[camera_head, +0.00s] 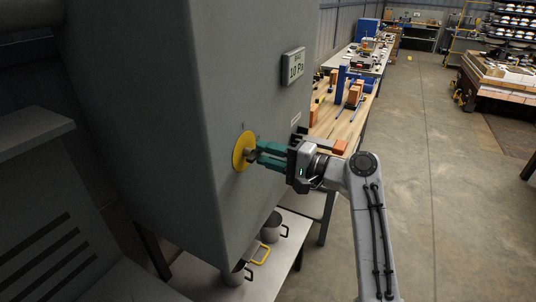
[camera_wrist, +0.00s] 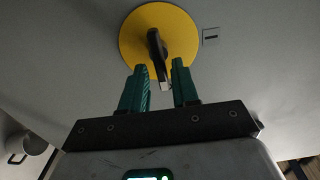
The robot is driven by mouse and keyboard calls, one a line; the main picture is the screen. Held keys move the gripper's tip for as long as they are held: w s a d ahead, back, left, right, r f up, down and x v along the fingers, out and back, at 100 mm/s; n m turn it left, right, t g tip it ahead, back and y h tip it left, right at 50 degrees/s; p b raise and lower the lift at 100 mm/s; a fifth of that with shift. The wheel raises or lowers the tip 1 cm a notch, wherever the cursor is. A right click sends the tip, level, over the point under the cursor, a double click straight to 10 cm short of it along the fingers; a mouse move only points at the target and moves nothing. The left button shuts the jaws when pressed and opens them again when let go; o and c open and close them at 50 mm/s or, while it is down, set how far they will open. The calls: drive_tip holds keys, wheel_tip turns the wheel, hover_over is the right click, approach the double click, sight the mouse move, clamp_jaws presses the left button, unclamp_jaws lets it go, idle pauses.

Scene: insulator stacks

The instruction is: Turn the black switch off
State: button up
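The black switch (camera_wrist: 156,45) is a dark lever on a round yellow plate (camera_wrist: 178,22), fixed to the side of a large grey cabinet (camera_head: 185,90). In the head view the yellow plate (camera_head: 239,151) shows left of my gripper, and the lever is partly hidden. My gripper (camera_head: 256,155) has green fingers pointing at the plate. In the wrist view my gripper (camera_wrist: 161,68) has its fingers apart, one on each side of the lever's lower end. I cannot tell whether either finger touches the lever.
A small label (camera_wrist: 210,36) sits right of the yellow plate. A display box (camera_head: 293,66) is higher on the cabinet. Below, a white table (camera_head: 292,226) holds metal pots (camera_head: 272,225). A wooden workbench (camera_head: 345,125) stands behind. The floor at right is open.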

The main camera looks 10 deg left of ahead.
drive_tip(key=shift+o, duration=0.6)
drive_tip(key=b+v, duration=0.3)
drive_tip(key=v, duration=0.7)
drive_tip(key=shift+s+d, duration=0.2)
drive_tip(key=shift+d, duration=0.15)
drive_tip(key=s+d+f+h, duration=0.3)
drive_tip(key=s+d+f, duration=0.15)
drive_tip(key=f, duration=0.45)
drive_tip(key=s+d+f+n+g+h, duration=0.1)
drive_tip(key=s+d+f+h, duration=0.2)
drive_tip(key=s+f, duration=0.45)
drive_tip(key=s+d+f+h, duration=0.3)
drive_tip(key=s+d+f, duration=0.1)
drive_tip(key=f, duration=0.7)
drive_tip(key=s+d+f+n+g+h, duration=0.1)
drive_tip(key=s+d, duration=0.3)
drive_tip(key=s, duration=0.5)
drive_tip(key=s+d+f+g+h, duration=0.1)
drive_tip(key=s+d+f+h, duration=0.2)
drive_tip(key=s, duration=0.5)
drive_tip(key=s+d+f+n+g+h, duration=0.1)
drive_tip(key=s+d+f+g+h, duration=0.1)
drive_tip(key=s, duration=0.7)
drive_tip(key=d+f+h, duration=0.1)
drive_tip(key=d+h, duration=0.1)
drive_tip(key=d, duration=0.1)
drive_tip(key=shift+s+d+n+b, duration=0.3)
drive_tip(key=shift+d+b, duration=0.05)
drive_tip(key=shift+d, duration=0.05)
